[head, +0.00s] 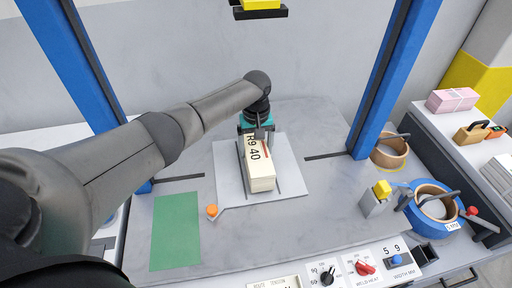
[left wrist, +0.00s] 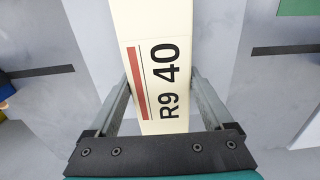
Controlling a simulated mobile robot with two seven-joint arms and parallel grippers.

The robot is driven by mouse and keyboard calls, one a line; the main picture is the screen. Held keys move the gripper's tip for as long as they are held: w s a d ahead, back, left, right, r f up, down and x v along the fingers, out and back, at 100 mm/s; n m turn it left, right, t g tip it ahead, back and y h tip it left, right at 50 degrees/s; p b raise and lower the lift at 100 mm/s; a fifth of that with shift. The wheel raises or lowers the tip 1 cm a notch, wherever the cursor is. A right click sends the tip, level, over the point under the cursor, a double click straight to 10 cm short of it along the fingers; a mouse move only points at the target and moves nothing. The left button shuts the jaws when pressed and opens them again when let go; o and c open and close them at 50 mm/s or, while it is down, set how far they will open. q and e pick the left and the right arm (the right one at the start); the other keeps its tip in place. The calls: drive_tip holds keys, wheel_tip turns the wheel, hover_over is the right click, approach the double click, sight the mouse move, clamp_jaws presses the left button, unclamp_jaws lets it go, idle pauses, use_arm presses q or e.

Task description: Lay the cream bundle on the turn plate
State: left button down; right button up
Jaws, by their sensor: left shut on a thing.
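The cream bundle (head: 262,178), marked "R9 40", lies lengthwise over the light grey turn plate (head: 291,168) in the head view. I cannot tell whether it touches the plate or hangs just above it. My left gripper (head: 257,132) reaches down at the bundle's far end. In the left wrist view its two fingers stand on either side of the cream bundle (left wrist: 160,50), and the left gripper (left wrist: 161,75) is shut on it. A red stripe shows beside the lettering. My right gripper is not in view.
Blue posts (head: 393,75) stand at both sides of the table. A green mat (head: 175,231) lies front left, an orange knob (head: 212,210) at the plate's corner. Tape rolls (head: 390,151) and a pink bundle (head: 452,100) are at right. A control panel (head: 345,270) lines the front.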

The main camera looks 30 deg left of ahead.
use_arm(q)
drive_tip(key=shift+w+f+b, duration=0.1)
drive_tip(key=shift+f+b, duration=0.2)
drive_tip(key=shift+f, duration=0.1)
